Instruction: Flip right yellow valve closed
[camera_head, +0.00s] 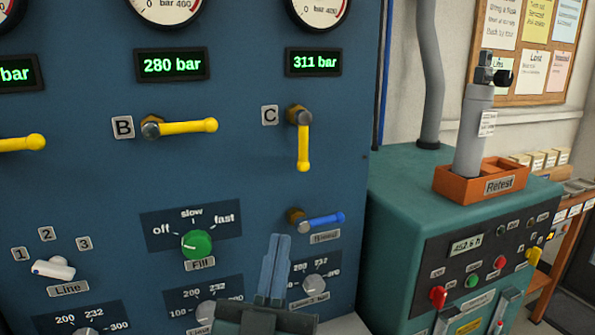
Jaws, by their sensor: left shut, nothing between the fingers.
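The right yellow valve, marked C, has a yellow lever (303,148) on the blue panel under the 311 bar display. Its lever points straight down from a brass pivot. The yellow lever of valve B (188,127) lies level, pointing right. A third yellow lever (22,143) is cut by the left edge and also lies level. My left gripper (277,242) is at the bottom centre, fingers pointing up and together, with nothing between them. It is below valve C's lever and apart from it. My right gripper is not in view.
A blue lever (322,219) sits below valve C, close to my left gripper. A green Fill knob (197,244) and a white Line knob (53,268) are lower left. A teal cabinet (400,205) with an orange Retest tray (452,187) stands at right.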

